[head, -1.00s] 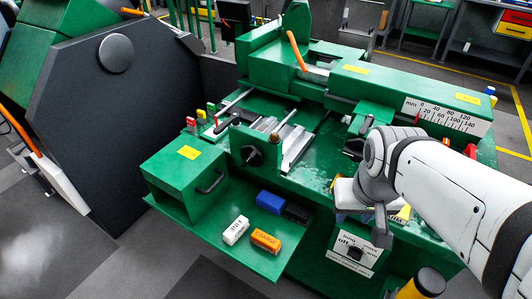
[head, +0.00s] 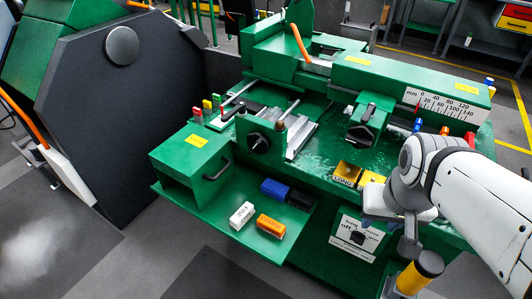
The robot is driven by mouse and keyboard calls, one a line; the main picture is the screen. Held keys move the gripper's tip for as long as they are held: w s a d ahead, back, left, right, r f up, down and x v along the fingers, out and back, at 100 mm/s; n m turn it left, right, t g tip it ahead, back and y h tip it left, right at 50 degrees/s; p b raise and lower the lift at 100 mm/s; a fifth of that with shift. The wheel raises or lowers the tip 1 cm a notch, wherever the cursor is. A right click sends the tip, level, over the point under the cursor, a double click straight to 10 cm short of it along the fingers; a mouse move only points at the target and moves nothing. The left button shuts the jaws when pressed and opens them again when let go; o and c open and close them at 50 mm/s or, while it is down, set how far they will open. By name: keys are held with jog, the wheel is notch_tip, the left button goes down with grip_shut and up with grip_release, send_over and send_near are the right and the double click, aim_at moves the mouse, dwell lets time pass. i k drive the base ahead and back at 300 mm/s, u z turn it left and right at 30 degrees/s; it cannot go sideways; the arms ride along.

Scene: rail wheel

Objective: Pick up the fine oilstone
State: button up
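A white block (head: 242,215) with dark lettering, too small to read surely, lies on the green shelf (head: 212,215) at the front of the machine. It looks like the fine oilstone. An orange block (head: 270,226), also lettered, lies just to its right, slightly apart. My gripper (head: 408,248) is at the lower right, beneath the white arm, well to the right of both blocks. It hangs in front of the machine near the switch panel. Its fingers are small and partly hidden, so I cannot tell its opening. Nothing shows clearly in it.
A blue block (head: 275,189) and a black block (head: 301,200) lie behind the two stones. A green box with a handle (head: 217,171) stands left of them. A yellow post with a black top (head: 420,271) stands near my gripper. The shelf's front left is clear.

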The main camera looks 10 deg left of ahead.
aim_at(245, 212)
jog(key=z, duration=0.05)
jog(key=k, duration=0.95)
jog(key=u, duration=0.8)
jog(key=i, duration=1)
jog(key=u, duration=0.3)
jog(key=k, duration=0.95)
jog(key=z, duration=0.4)
jog(key=i, duration=0.9)
